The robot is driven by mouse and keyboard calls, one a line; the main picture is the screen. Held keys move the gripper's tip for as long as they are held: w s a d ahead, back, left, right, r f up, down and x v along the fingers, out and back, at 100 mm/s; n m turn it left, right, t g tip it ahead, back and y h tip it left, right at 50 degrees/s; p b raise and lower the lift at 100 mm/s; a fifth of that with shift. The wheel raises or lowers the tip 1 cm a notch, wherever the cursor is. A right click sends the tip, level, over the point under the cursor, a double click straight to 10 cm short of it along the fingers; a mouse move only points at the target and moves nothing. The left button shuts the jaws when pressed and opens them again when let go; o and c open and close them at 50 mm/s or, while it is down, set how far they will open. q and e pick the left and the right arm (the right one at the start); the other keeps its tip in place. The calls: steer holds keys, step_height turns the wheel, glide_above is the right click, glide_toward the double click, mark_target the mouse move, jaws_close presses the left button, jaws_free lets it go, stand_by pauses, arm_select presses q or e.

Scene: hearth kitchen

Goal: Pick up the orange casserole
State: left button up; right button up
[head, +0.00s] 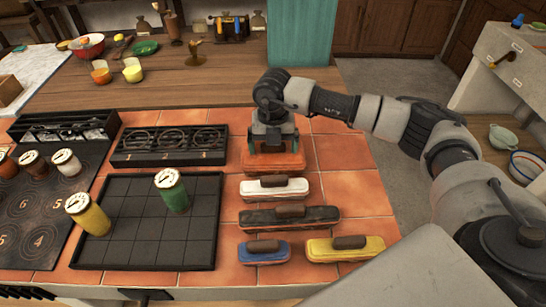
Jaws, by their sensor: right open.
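The orange casserole (272,163) sits on the terracotta-tiled counter, at the back of a column of similar lidded dishes. My right gripper (272,146) points down over it, with its fingers at the top of the casserole. The gripper is open and hides the casserole's handle and much of its lid. I cannot tell whether the fingers touch it. My left gripper is not in view.
White (258,189), black (320,219), blue (251,254) and yellow (330,256) casseroles stand in front of the orange one. To the left are a black grid tray (137,232) with two jars and a black numbered rack (127,158). Bare tile lies to the right.

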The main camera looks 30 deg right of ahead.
steer(key=shift+c, duration=0.5)
steer(key=c, duration=1.7)
steer(key=shift+r, duration=0.15)
jaws_close()
